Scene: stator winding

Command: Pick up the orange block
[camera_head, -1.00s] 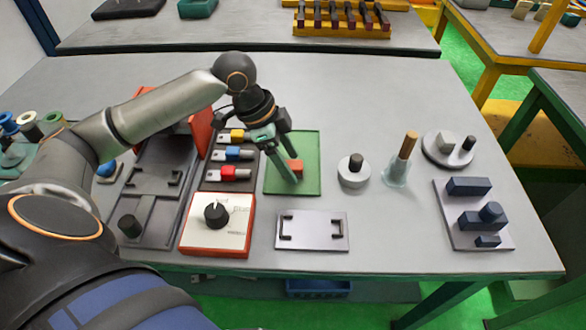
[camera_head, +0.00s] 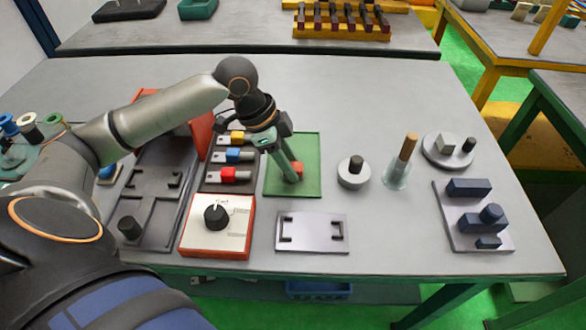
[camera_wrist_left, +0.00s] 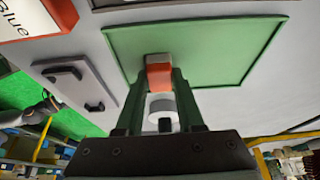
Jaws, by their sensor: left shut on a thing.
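The orange block (camera_head: 297,168) is at the green mat (camera_head: 308,148) on the table, partly hidden by my left gripper's fingers in the head view. My left gripper (camera_head: 292,176) points down at it, with its fingers closed on the block's sides. In the left wrist view the block (camera_wrist_left: 159,72) sits between the two fingertips (camera_wrist_left: 160,84), over the green mat (camera_wrist_left: 215,50). I cannot tell whether the block still touches the mat. My right gripper does not show.
Left of the mat are yellow, blue and red connectors (camera_head: 236,175) and a dial box (camera_head: 217,226). A metal plate with handles (camera_head: 312,232) lies in front. A round weight (camera_head: 353,173), a brush-like tool (camera_head: 401,165) and a dark-block plate (camera_head: 474,215) stand to the right.

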